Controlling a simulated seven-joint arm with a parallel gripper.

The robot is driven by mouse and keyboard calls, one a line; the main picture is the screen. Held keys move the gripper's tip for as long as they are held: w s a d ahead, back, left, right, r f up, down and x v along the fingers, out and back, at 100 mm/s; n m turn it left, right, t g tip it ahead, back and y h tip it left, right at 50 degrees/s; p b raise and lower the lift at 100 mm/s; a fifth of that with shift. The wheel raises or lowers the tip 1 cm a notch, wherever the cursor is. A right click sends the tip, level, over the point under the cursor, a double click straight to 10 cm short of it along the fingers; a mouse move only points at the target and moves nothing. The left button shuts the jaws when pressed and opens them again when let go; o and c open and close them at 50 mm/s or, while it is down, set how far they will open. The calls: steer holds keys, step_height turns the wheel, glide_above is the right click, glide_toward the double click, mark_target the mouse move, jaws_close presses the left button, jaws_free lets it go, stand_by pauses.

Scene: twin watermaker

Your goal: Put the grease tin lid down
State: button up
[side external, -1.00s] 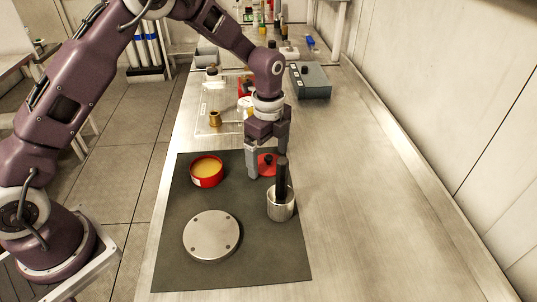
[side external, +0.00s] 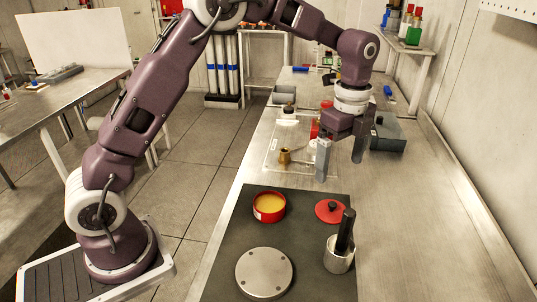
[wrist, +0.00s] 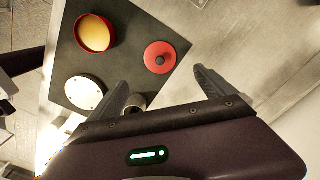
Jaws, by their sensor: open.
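The grease tin lid (side external: 330,211), red and round with a dark knob, lies flat on the dark mat (side external: 228,284) near its far right corner. It also shows in the wrist view (wrist: 161,57), clear of the fingers. The open red grease tin (side external: 269,207) with yellow grease stands on the mat to the lid's left. My gripper (side external: 341,160) is open and empty, raised above and beyond the lid and apart from it. Its spread fingers also show in the wrist view (wrist: 164,92).
A metal cup (side external: 339,256) with a dark-handled tool stands just in front of the lid. A round metal plate (side external: 264,273) lies on the mat's near part. A clear tray (side external: 290,172) with a brass piece is beyond the mat. The bench to the right is bare.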

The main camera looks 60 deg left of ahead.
steer(key=s+a+r+n+t, duration=0.25)
steer(key=s+r+n, duration=0.45)
steer(key=s+r, duration=0.5)
steer(key=s+a+f+n+t, duration=0.1)
steer(key=s+n, duration=0.4)
steer(key=s, duration=0.4)
steer(key=s+a+f+n+t, duration=0.1)
steer(key=s+n+t, duration=0.1)
steer(key=s+n, duration=0.4)
steer(key=s, duration=0.3)
